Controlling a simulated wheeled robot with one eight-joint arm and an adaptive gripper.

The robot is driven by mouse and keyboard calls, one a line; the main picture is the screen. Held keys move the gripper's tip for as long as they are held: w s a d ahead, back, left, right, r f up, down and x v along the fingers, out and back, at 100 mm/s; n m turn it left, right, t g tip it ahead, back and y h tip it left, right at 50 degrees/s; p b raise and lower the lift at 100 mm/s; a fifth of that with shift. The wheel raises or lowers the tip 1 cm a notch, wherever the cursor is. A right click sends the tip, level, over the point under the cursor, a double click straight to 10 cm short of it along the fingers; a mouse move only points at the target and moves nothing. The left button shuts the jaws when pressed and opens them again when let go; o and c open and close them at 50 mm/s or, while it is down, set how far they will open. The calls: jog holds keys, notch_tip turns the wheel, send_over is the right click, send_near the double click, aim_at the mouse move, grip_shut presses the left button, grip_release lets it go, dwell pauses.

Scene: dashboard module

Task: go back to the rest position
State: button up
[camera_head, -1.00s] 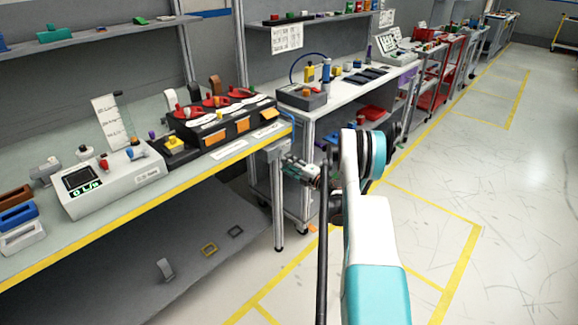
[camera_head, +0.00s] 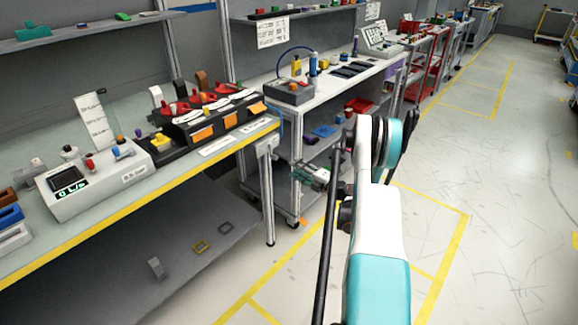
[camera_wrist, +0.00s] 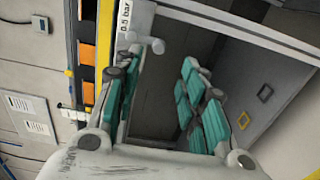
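My gripper (camera_head: 312,175) hangs in the air beyond the right end of the near workbench, low beside the white cart. In the wrist view my gripper (camera_wrist: 158,68) has its two teal-padded fingers spread apart. I see nothing held between them, so it is open and empty. My white and teal arm stands upright in the right-middle of the head view and hides part of the floor and cart behind it. The grey module with a lit display (camera_head: 90,183) and the black panel with red valves and orange labels (camera_head: 212,124) sit on the workbench, apart from my gripper.
The near workbench (camera_head: 150,205) has a yellow front edge and a lower shelf with a few small parts. The white cart (camera_head: 335,88) stands just beyond my gripper. A red cart (camera_head: 420,75) is farther back. The yellow-marked floor (camera_head: 495,190) at right is open.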

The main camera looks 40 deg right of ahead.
jog(key=shift+s, duration=0.65)
